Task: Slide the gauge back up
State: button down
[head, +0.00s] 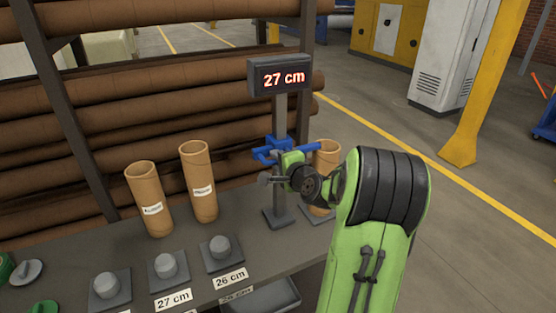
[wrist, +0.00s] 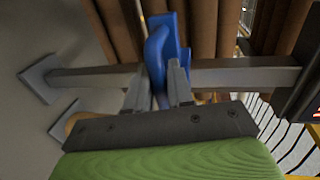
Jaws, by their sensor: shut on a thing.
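The gauge is a grey upright post with a blue slider (head: 278,150) on it and a display (head: 280,77) on top reading "27 cm". The blue slider sits partway up the post, below the display. My gripper (wrist: 160,85) is shut on the blue slider (wrist: 160,48), with the fingers on either side of its blue part. In the head view my wrist hides part of the slider and the gripper's fingertips. A cardboard tube (head: 325,165) stands behind my wrist, close to the post, and is partly hidden.
Two labelled cardboard tubes (head: 149,200) (head: 199,182) stand left of the gauge. Several grey pegs on plates (head: 221,248) line the front, with labels "27 cm" and "26 cm". A grey bin (head: 270,298) lies below the front edge. Brown rolls fill the rack behind.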

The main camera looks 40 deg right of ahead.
notch_tip(320, 180, up, 10)
jog(key=p, duration=0.6)
jog(key=shift+f, duration=0.15)
jog(key=shift+w, duration=0.1)
jog(key=c, duration=1.3)
grip_release()
jog(key=shift+o, duration=0.9)
jog(key=shift+s+f, duration=0.15)
jog(key=shift+s, duration=0.15)
jog(key=b+v, duration=0.1)
jog(key=v, duration=1.4)
jog(key=shift+s+a+b, duration=0.15)
jog(key=shift+a+b, duration=0.05)
jog(key=shift+b, duration=0.15)
